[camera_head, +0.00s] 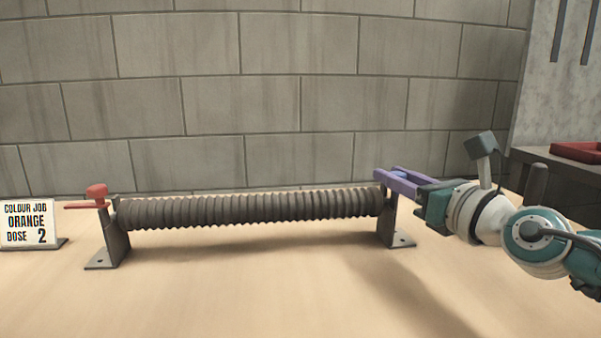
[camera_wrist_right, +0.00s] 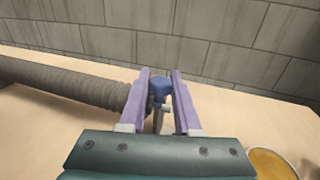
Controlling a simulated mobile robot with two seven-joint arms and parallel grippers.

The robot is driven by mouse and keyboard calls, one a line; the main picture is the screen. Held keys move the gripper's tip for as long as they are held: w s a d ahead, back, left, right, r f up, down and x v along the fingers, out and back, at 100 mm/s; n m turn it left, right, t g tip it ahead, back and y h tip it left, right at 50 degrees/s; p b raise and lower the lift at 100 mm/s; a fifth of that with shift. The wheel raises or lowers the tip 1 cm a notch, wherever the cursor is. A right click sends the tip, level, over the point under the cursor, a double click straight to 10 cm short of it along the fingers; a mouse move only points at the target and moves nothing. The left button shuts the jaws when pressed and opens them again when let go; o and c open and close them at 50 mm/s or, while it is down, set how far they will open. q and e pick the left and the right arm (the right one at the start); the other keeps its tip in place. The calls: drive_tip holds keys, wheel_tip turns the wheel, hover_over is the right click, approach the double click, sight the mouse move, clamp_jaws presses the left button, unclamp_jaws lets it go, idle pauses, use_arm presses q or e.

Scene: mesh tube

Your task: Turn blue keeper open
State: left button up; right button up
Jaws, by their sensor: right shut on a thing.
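The blue keeper (camera_wrist_right: 158,88) sits between the two purple fingers of my right gripper (camera_wrist_right: 160,82) in the right wrist view. My right gripper (camera_head: 384,176) is shut on it at the right end of the ribbed dark tube (camera_head: 250,208). In the head view the fingers mostly hide the keeper. The tube lies level between a left bracket (camera_head: 110,245) and a right bracket (camera_head: 392,230). A red keeper (camera_head: 96,192) tops the left bracket, with its flat arm pointing left. My left gripper is not in view.
A sign (camera_head: 29,224) reading "COLOUR JOB ORANGE DOSE 2" stands at the far left. A red tray (camera_head: 578,152) rests on a dark surface at the right. A round container with yellow-orange contents (camera_wrist_right: 272,165) shows at the lower right of the wrist view. The table front is clear.

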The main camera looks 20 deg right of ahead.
clamp_jaws()
